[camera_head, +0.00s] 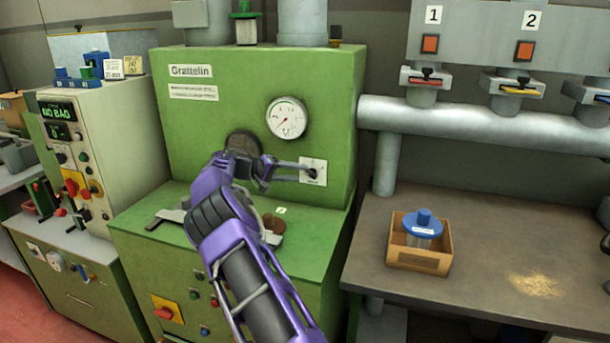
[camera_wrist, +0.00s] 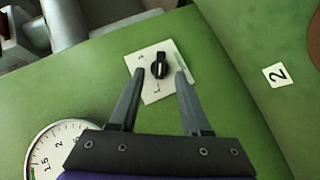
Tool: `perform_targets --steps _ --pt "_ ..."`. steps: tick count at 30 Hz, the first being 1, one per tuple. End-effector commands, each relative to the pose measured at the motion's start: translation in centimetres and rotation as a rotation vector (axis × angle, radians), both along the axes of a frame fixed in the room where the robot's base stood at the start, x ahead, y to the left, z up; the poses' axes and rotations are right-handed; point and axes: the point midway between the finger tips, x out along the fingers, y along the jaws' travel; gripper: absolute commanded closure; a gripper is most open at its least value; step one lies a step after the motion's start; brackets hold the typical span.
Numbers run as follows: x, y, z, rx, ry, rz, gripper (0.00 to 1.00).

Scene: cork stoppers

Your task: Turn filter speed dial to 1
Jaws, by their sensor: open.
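A small black knob (camera_wrist: 159,66) sits on a white plate (camera_wrist: 150,91) on the upright front of the green machine. It looks like the dial; the plate's markings are too small to read surely. A pale line shows along the knob in the wrist view. My gripper (camera_wrist: 159,76) is open, one finger on each side of the knob in that view. I cannot tell whether the fingers touch it. In the head view my gripper (camera_head: 303,171) reaches the plate (camera_head: 313,165) from the left and partly covers the knob.
A round pressure gauge (camera_head: 287,118) is on the same panel, above and left of the plate. The green ledge below holds a metal tool (camera_head: 168,216). To the right, a bench carries a wooden box (camera_head: 418,260) with a blue-lidded jar. A grey pipe (camera_head: 470,120) runs above.

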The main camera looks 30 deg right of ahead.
Motion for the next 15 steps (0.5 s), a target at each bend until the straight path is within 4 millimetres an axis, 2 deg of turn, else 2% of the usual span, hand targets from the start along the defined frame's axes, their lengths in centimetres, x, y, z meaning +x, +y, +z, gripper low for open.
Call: perform_targets --steps 1,9,15 --pt "0.1 1.4 0.6 0.001 -0.002 0.003 0.53" --pt "0.0 7.6 2.8 0.000 -0.002 0.003 0.53" --pt "-0.1 10.7 3.9 0.001 0.000 0.001 0.53"
